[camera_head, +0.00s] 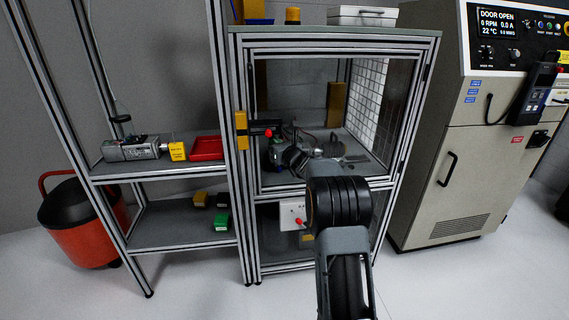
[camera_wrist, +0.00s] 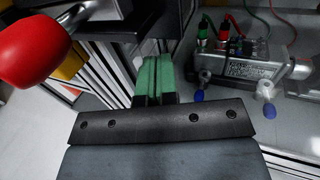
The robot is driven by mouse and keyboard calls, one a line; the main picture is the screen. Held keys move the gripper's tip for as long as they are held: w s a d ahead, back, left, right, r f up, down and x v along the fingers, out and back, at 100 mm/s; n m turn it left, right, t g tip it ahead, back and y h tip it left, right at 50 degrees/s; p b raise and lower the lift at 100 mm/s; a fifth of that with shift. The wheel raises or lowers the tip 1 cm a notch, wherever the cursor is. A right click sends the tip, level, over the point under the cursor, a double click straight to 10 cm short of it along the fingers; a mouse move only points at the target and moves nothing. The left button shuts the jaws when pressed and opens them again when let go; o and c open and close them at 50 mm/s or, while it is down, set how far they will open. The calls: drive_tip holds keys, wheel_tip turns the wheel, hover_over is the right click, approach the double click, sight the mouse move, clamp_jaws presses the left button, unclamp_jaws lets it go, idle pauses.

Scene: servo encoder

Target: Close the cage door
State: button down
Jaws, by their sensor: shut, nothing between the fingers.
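The cage (camera_head: 330,40) is an aluminium-framed cabinet in the middle of the head view. A dark-edged frame surrounds its front opening; I cannot tell how far the door stands ajar. A yellow latch block (camera_head: 241,130) with a red knob (camera_head: 268,133) sits at the left post. The red knob also shows large at upper left in the wrist view (camera_wrist: 32,52). My gripper's green fingers (camera_wrist: 155,80) are together and empty, to the right of the knob and apart from it in that view. In the head view my arm largely hides the gripper.
A servo unit with green and red leads (camera_wrist: 240,58) lies inside the cage, right of my fingers. A side shelf (camera_head: 160,170) holds a motor and a red tray (camera_head: 206,148). The machine's display (camera_head: 495,22) at right reads "DOOR OPEN". Bare floor lies in front.

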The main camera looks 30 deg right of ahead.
drive_tip(key=s+a, duration=0.3)
drive_tip(key=s, duration=0.9)
drive_tip(key=s+a+r+n+g+y+p, duration=0.3)
drive_tip(key=s+a+r+n+g+p, duration=0.15)
drive_tip(key=s+a+n+p, duration=0.35)
drive_tip(key=s+a+r+n+g+y+p, duration=0.35)
drive_tip(key=s+a+r+n+p, duration=0.2)
drive_tip(key=a+n, duration=0.45)
drive_tip(key=s+d+r+n+g+h+p, duration=0.1)
drive_tip(key=s+r+n+g+h+p, duration=0.2)
drive_tip(key=s+n+p, duration=0.3)
drive_tip(key=s+d+r+n+g+h+p, duration=0.1)
drive_tip(key=s+r+n+g+h+p, duration=0.2)
drive_tip(key=s+n, duration=0.8)
drive_tip(key=h+p, duration=0.2)
drive_tip(key=p, duration=0.1)
drive_tip(key=shift+s+d, duration=0.35)
drive_tip(key=shift+s, duration=0.05)
drive_tip(key=shift+s, duration=0.1)
